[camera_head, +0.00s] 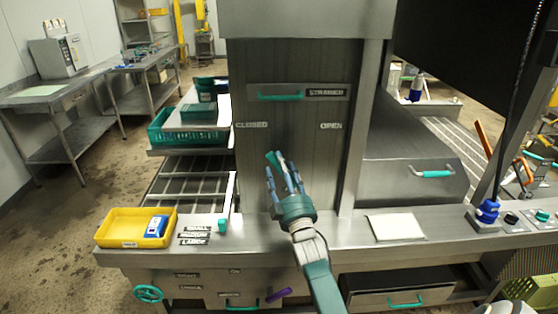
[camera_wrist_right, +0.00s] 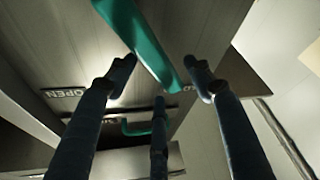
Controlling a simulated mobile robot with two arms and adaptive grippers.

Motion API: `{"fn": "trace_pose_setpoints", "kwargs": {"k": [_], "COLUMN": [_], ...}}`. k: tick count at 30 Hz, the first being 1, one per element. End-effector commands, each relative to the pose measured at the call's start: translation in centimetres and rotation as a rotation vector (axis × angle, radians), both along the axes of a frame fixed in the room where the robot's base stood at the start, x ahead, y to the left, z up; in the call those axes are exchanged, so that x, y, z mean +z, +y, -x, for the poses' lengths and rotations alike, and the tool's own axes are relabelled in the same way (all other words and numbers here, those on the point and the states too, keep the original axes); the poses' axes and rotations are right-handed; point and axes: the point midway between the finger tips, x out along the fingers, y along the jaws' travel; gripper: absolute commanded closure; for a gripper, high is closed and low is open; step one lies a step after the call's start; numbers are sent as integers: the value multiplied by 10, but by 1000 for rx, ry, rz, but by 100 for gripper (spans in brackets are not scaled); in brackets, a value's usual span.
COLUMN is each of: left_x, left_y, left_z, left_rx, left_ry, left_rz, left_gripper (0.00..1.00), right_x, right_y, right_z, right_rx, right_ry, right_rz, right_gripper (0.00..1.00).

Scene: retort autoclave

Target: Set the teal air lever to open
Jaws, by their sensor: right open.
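The teal air lever (camera_head: 272,158) is on the grey panel, between the CLOSED label (camera_head: 251,125) on the left and the OPEN label (camera_head: 331,125) on the right. Its visible part leans up and to the left, and my fingers hide the rest. My right gripper (camera_head: 282,168) is open at the lever. In the right wrist view, the teal lever (camera_wrist_right: 140,40) runs between the spread fingertips of the gripper (camera_wrist_right: 160,80); contact is not clear. The OPEN label (camera_wrist_right: 65,93) shows at the left there. My left gripper is not in view.
A yellow tray (camera_head: 115,228) with a blue item stands on the bench at left. A white sheet (camera_head: 396,227) lies on the bench at right. A teal handwheel (camera_head: 148,294) is below the bench.

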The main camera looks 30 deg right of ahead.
Motion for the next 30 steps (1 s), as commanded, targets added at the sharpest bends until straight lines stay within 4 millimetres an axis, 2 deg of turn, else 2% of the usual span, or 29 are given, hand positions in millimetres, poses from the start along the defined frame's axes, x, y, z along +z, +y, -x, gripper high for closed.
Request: {"fn": "trace_pose_setpoints", "kwargs": {"k": [6, 15, 17, 23, 30], "left_x": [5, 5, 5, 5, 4], "left_y": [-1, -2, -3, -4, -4], "left_z": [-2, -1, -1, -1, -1], "left_rx": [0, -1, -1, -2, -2], "left_ry": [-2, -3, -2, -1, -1], "left_rz": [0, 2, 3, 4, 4], "left_gripper": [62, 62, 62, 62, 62], "right_x": [7, 6, 6, 6, 6], "right_y": [-6, -6, -6, -6, -8], "right_z": [-18, -20, -20, -20, -20], "right_rx": [1, 1, 1, 1, 0], "right_ry": [-1, 1, 1, 1, -1], "right_rz": [0, 0, 0, 0, -5], "right_gripper": [48, 48, 58, 98, 100]}}
